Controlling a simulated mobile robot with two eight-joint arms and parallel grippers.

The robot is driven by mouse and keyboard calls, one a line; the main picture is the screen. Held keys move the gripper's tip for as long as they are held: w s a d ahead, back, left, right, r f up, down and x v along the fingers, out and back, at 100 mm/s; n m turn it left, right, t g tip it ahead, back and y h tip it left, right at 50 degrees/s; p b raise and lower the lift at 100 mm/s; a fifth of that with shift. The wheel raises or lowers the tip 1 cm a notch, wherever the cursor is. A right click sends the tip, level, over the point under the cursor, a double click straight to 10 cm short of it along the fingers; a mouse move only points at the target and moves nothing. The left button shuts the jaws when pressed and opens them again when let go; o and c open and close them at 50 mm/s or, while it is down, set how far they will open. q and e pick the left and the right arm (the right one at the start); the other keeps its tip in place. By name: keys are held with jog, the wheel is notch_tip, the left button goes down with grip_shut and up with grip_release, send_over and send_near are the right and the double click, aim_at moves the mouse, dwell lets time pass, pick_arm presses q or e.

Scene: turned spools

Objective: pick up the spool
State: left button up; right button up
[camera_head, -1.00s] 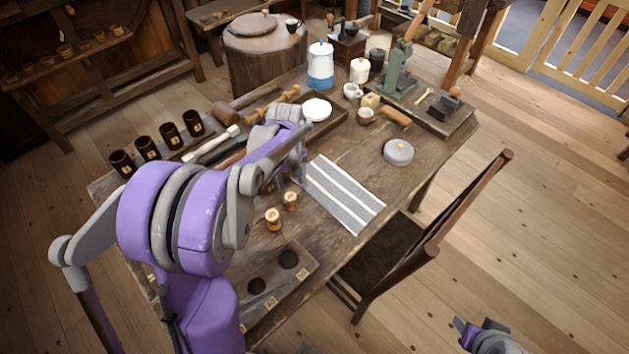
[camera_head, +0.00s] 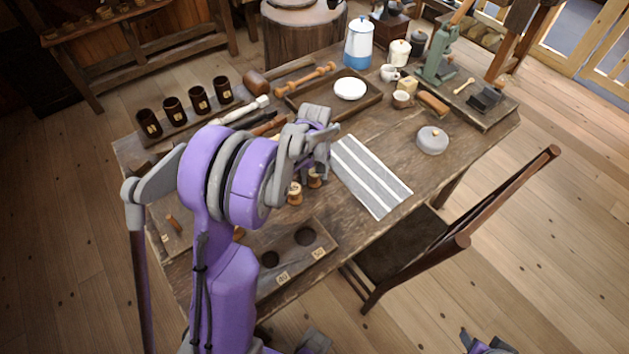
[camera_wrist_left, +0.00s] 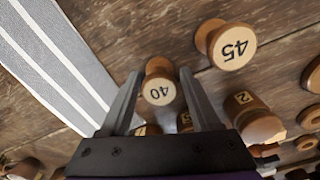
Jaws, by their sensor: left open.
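A turned wooden spool with a pale top marked 40 (camera_wrist_left: 159,88) sits between the open fingers of my left gripper (camera_wrist_left: 160,76) in the left wrist view. Both fingers appear apart from it. A second spool marked 45 (camera_wrist_left: 228,45) stands to its right in that view. In the head view two spools stand on the table; one (camera_head: 315,178) is just under my left gripper (camera_head: 318,160), partly hidden, and the other (camera_head: 294,194) is left of it. My left fingertips are mostly hidden there. My right gripper (camera_head: 483,342) is cut off at the bottom edge.
A grey striped cloth (camera_head: 371,178) lies right of the spools. A board with round holes and number tags (camera_head: 318,234) is at the table's near edge. A chair (camera_head: 470,230) is at the right.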

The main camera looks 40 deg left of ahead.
pick_arm(q)
jog(key=shift+f, duration=0.2)
pick_arm(e)
jog(key=shift+f, duration=0.1)
pick_arm(q)
jog(key=shift+c, duration=1.2)
grip_shut()
